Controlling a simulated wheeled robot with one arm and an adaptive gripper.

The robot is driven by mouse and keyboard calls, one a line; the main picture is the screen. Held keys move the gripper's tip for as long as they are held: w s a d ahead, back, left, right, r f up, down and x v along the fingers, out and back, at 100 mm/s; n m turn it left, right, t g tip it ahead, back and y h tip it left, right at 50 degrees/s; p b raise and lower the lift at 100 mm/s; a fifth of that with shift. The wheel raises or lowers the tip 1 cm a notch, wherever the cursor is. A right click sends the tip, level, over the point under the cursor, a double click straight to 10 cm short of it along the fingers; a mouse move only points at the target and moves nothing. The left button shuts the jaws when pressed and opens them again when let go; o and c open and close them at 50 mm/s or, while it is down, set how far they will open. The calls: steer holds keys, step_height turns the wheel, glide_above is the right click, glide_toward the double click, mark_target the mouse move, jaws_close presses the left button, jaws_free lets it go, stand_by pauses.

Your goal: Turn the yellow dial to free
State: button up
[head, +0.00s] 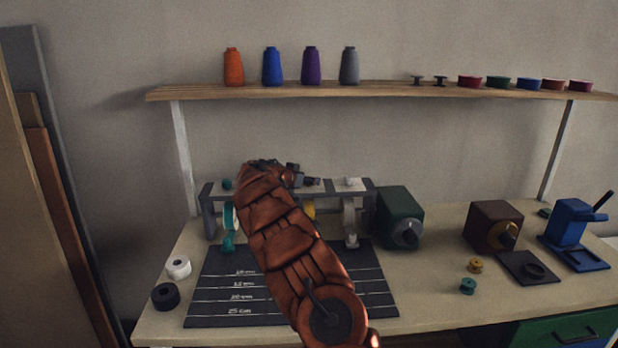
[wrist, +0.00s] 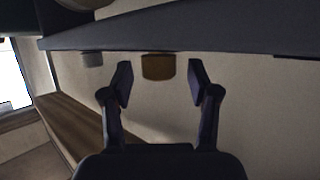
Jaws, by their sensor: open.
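A dark rack (head: 209,190) stands on the bench with teal, yellow and white fittings. Its yellow part (head: 309,209) shows only in part beside my arm, which hides the middle of the rack. My gripper (head: 312,182) is at the rack's top; its fingers are small and dark there. In the wrist view my gripper (wrist: 160,80) is open and empty. A dull yellow-brown piece (wrist: 158,67) shows between and beyond the fingertips, against a dark bar (wrist: 200,37). I cannot read any marking for free. A brown box also bears a yellow dial (head: 506,236) with a dark knob.
A green box (head: 399,212) with a grey dial stands right of the rack. A dark marked mat (head: 220,290) lies in front. A shelf (head: 380,91) with cones and spools runs above. A blue device (head: 573,225) stands at far right. Small spools lie on the bench.

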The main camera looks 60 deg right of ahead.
steer(key=shift+d+f, duration=0.2)
steer(key=shift+d, duration=0.45)
steer(key=shift+f, duration=0.1)
jaws_close()
